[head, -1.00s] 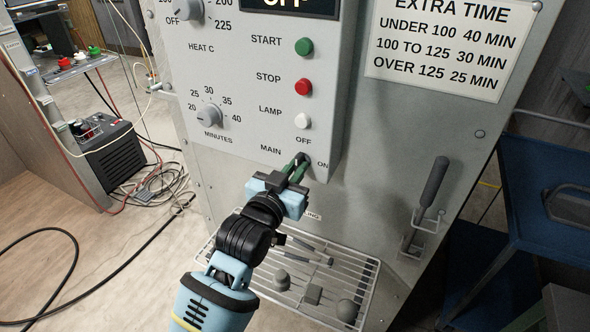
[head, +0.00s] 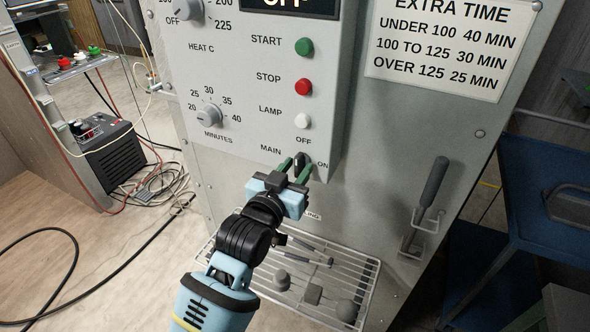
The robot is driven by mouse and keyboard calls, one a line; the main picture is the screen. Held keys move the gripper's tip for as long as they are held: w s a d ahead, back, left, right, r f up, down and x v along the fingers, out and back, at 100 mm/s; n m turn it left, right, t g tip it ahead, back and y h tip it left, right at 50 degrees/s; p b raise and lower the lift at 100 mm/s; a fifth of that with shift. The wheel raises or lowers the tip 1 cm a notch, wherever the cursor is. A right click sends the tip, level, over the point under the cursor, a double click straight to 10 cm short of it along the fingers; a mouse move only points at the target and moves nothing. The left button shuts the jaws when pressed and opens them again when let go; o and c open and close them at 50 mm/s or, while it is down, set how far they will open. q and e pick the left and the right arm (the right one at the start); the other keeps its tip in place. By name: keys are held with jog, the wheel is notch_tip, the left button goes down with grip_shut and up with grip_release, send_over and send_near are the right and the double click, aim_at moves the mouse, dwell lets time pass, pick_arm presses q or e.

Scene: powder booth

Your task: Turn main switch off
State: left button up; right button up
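The main switch (head: 300,160) is a small dark knob at the bottom of the grey control panel (head: 245,100), with OFF printed above it, ON to its right and MAIN to its left. It looks about upright, in line with the OFF mark. My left gripper (head: 296,168) is right below and in front of it, with its green fingers spread, one on each side of the knob and a gap showing around it. The fingers and wrist hide the lower part of the switch. My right gripper is not in view.
Green start (head: 304,46), red stop (head: 303,87) and white lamp (head: 303,121) buttons sit above the switch. A wire rack (head: 366,290) with small parts is below. A dark-handled lever (head: 434,183) and blue cart (head: 548,195) are to the right.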

pick_arm(q)
jog(key=v, duration=0.7)
jog(key=shift+s+a, duration=0.15)
jog(key=shift+s, duration=0.2)
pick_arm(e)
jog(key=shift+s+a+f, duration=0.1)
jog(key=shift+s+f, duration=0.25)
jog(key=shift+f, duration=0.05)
